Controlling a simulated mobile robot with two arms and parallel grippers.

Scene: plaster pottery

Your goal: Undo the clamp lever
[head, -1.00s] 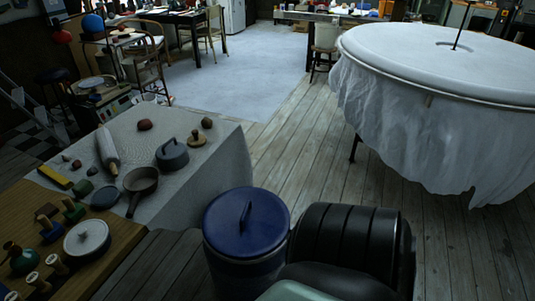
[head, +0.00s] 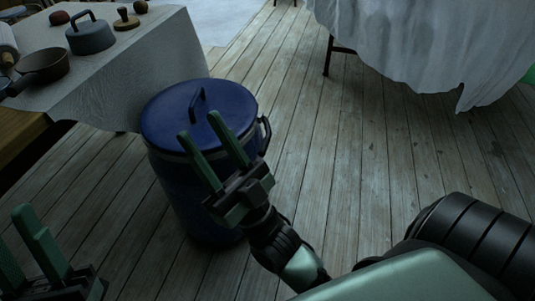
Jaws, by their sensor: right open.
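A blue drum (head: 180,195) with a blue lid (head: 165,107) stands upright on the floor in the middle of the head view. A dark handle (head: 197,97) stands up on top of the lid. The clamp lever (head: 266,135) looks like the dark bar at the right side of the rim, close against the drum. My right gripper (head: 199,125) is open and empty, its green fingers in front of the drum and lid, left of the lever. Whether it touches the drum I cannot tell. My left gripper (head: 12,222) is at the bottom left corner, fingers apart, partly cut off.
A cloth-covered table (head: 120,75) stands behind and left of the drum, holding a lidded grey pot (head: 90,36), a dark pan (head: 42,66) and wooden tools. A draped round table (head: 420,45) is at the back right. The plank floor (head: 335,160) right of the drum is clear.

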